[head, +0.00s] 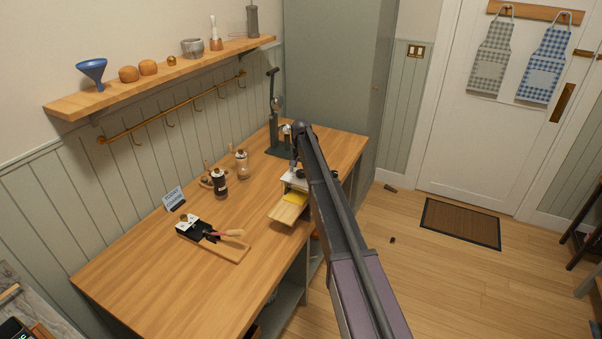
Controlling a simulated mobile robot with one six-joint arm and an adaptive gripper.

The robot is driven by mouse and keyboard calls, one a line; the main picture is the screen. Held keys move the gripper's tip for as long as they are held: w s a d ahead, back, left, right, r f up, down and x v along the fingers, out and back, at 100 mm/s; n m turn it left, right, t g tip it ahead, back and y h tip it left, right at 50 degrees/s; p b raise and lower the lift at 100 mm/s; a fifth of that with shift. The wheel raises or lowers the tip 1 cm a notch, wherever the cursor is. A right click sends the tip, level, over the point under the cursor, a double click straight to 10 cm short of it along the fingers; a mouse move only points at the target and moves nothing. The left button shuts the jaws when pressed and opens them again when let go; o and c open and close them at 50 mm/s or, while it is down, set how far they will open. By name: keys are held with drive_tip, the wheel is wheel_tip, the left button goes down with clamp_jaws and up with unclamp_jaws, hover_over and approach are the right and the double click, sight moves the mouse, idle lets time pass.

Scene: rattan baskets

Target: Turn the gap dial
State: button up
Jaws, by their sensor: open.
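My gripper (294,168) is small in the head view, at the end of my arm, low over the far right part of the wooden table. It is open and partly hidden by my arm. Just below it stands a small device with a pale metal top (293,181), a yellow part (296,196) and a wooden board (287,211) at its front. My arm covers its right side. I cannot make out a gap dial on it, or whether the gripper touches it.
The wooden table (150,270) has bare room at the front left. A black-and-white tool on a wooden tray (233,252), a small sign (174,198), two jar-like grinders (219,183) and a dark green stand (277,149) are on it. A shelf (130,92) hangs above.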

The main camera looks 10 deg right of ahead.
drive_tip(key=c, duration=1.1)
drive_tip(key=shift+c, duration=0.2)
drive_tip(key=shift+n, duration=0.3)
drive_tip(key=n, duration=0.6)
drive_tip(key=shift+n, duration=0.3)
drive_tip(key=n, duration=0.4)
drive_tip(key=shift+n, duration=0.3)
drive_tip(key=n, duration=0.4)
